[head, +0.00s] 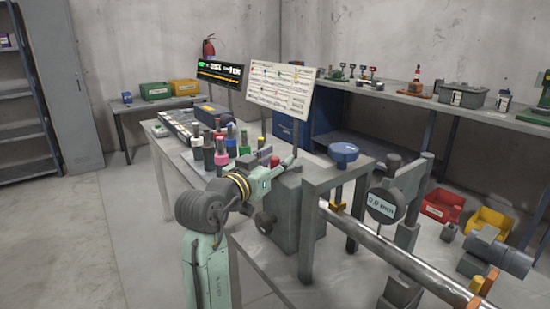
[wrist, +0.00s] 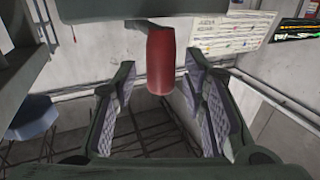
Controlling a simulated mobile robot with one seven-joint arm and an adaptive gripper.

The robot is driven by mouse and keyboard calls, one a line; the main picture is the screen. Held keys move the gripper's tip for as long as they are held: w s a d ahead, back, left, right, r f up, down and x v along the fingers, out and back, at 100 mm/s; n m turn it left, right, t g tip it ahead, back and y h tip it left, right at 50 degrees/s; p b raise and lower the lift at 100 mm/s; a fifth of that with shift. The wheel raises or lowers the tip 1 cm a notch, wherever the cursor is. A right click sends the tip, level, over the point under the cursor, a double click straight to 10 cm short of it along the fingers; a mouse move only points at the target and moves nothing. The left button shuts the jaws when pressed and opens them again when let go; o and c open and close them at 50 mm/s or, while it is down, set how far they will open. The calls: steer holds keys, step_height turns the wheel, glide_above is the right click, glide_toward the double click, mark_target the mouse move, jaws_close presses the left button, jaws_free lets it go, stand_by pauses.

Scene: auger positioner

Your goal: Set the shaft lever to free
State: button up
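A red cylindrical handle (wrist: 160,62) hangs below a dark grey-green body at the top of the wrist view. It may be the shaft lever's grip, but no label on it can be read. My gripper (wrist: 162,108) is open, with a padded finger on each side of the handle's lower end and visible gaps to both. In the head view my gripper is small beside the grey machine housing (head: 285,215), where a small red part (head: 275,161) shows. The arm partly covers this area, and the lever's setting cannot be read.
Several coloured-top tools (head: 222,147) stand on the bench left of the housing. A blue round part (head: 343,152) sits to the right, above a long metal shaft (head: 400,260). A white instruction board (head: 280,88) and a dark display (head: 219,74) stand behind.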

steer(key=shift+c, duration=0.5)
jaws_close()
stand_by(0.4)
